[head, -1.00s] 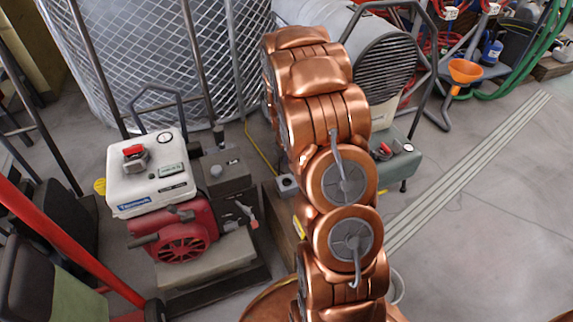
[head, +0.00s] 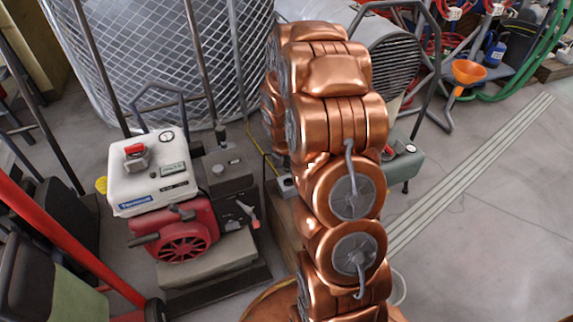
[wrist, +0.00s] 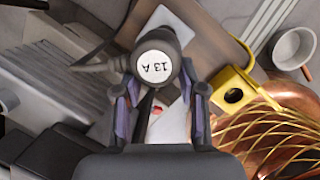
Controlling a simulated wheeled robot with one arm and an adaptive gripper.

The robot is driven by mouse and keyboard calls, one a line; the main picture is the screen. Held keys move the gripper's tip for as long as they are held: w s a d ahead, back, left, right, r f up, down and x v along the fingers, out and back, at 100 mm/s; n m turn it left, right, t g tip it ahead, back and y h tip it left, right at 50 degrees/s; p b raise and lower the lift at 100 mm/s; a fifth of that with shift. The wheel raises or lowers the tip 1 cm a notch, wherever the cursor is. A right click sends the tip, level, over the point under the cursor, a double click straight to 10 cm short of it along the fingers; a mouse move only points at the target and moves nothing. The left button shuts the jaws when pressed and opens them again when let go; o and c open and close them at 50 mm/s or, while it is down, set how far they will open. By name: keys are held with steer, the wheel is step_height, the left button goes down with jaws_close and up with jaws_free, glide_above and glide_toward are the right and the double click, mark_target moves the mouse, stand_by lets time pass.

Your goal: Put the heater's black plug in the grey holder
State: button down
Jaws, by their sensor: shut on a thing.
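The black plug (wrist: 178,42) has a round white face marked "13 A". In the wrist view it sits between the two fingers of my gripper (wrist: 161,92), which is shut on it. A dark cable leaves its left side. A small grey block (head: 286,187), seemingly the grey holder, sits left of my arm in the head view, partly hidden. A pale grey surface (wrist: 168,22) shows behind the plug in the wrist view; I cannot tell if it is the holder. The heater (head: 398,62) with its dark grille stands behind my arm. My gripper is hidden in the head view.
A yellow bracket with a hole (wrist: 233,95) is right of the gripper. A white pot (wrist: 293,47) lies beyond it. A red and white engine unit (head: 180,235) stands left of my arm. Open floor (head: 490,210) lies to the right.

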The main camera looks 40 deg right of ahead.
steer(key=shift+s+a+b+x, duration=0.1)
steer(key=shift+b+x, duration=0.5)
steer(key=shift+x, duration=0.1)
steer(key=shift+s+a+b+x, duration=0.1)
steer(key=shift+a+b+x, duration=0.05)
steer(key=shift+b+x, duration=0.5)
steer(key=shift+s+a+b+x, duration=0.15)
steer(key=shift+b+x, duration=0.35)
steer(key=shift+x, duration=0.25)
steer(key=shift+r+p, duration=0.1)
steer(key=shift+p, duration=0.3)
steer(key=shift+p, duration=0.95)
steer(key=shift+s+a+x, duration=0.15)
steer(key=shift+a+x, duration=0.05)
steer(key=shift+x, duration=0.8)
steer(key=shift+s+a+x, duration=0.15)
steer(key=shift+x, duration=0.9)
steer(key=c, duration=0.6)
jaws_free()
steer(key=shift+v, duration=5.9)
